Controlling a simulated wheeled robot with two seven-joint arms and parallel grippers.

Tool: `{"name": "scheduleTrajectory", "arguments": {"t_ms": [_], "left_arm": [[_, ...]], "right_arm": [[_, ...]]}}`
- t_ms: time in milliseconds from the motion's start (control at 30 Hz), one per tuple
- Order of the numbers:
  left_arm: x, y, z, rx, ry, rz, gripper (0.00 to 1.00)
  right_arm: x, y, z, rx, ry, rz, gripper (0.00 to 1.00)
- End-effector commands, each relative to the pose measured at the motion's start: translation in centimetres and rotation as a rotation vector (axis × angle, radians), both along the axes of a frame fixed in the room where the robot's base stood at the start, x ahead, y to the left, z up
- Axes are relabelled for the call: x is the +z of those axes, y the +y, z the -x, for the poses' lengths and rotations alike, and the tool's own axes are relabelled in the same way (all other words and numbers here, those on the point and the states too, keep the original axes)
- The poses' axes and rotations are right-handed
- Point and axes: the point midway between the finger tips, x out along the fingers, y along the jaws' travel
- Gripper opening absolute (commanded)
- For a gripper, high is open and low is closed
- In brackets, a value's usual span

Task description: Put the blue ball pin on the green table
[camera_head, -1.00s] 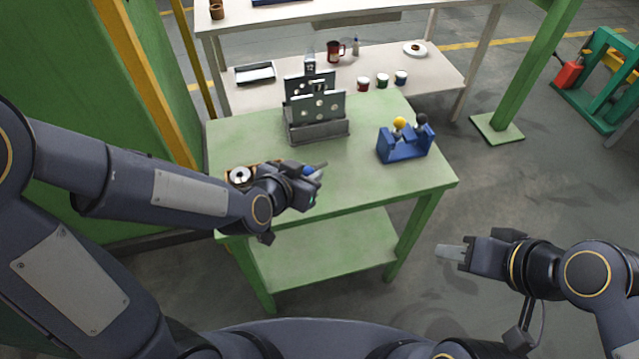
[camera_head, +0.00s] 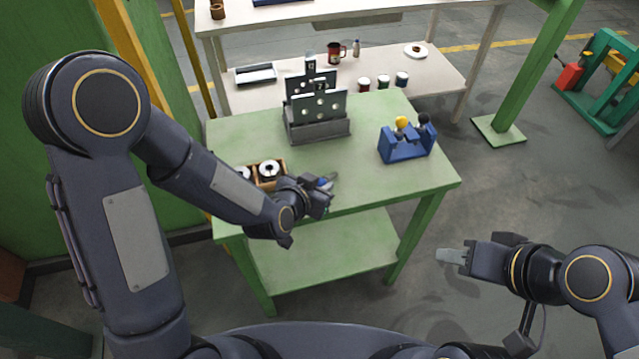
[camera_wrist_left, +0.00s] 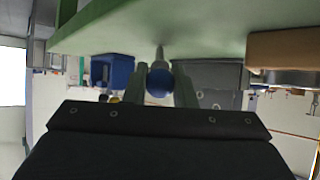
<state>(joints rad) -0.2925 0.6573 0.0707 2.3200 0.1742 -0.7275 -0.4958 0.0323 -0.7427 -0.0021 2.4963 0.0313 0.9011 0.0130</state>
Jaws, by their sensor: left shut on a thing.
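My left gripper (camera_head: 326,184) is shut on the blue ball pin (camera_wrist_left: 159,83), whose round blue head shows between the fingers in the left wrist view. Its thin shank points toward the green surface there. In the head view the blue ball is mostly hidden by the fingers. The gripper is over the near edge area of the green table (camera_head: 370,185), right of the wooden box. I cannot tell whether the pin touches the tabletop. My right gripper (camera_head: 450,256) is off the table at lower right, holding nothing visible; its finger gap is unclear.
A wooden box (camera_head: 284,168) with white-and-black spools sits left of my left gripper. A grey perforated stand (camera_head: 318,128) is at the back left. A blue holder (camera_head: 405,150) with yellow and black balls is at the right. The table's middle is clear.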

Motion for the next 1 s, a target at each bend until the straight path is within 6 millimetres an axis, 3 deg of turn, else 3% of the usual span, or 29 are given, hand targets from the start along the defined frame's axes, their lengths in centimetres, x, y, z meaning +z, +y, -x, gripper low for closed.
{"name": "scheduleTrajectory", "arguments": {"t_ms": [67,100,233,633,1000], "left_arm": [[-0.4,0.0,0.0,0.0,-0.001,0.0,0.0],[-0.2,0.0,0.0,0.0,0.0,0.0,0.28],[-0.2,0.0,0.0,0.0,0.0,0.0,0.45],[0.4,0.1,0.2,0.0,0.0,0.0,0.46],[4.4,3.0,5.7,0.0,-0.004,0.001,0.46]], "right_arm": [[-0.5,0.0,0.0,0.0,0.0,0.0,0.36],[-0.3,0.0,0.0,0.0,0.0,0.0,0.36],[-0.3,0.0,0.0,0.0,0.0,0.0,0.36],[0.3,0.0,0.0,0.0,0.0,0.0,0.36],[0.3,0.0,0.0,0.0,0.0,0.0,0.36]]}}
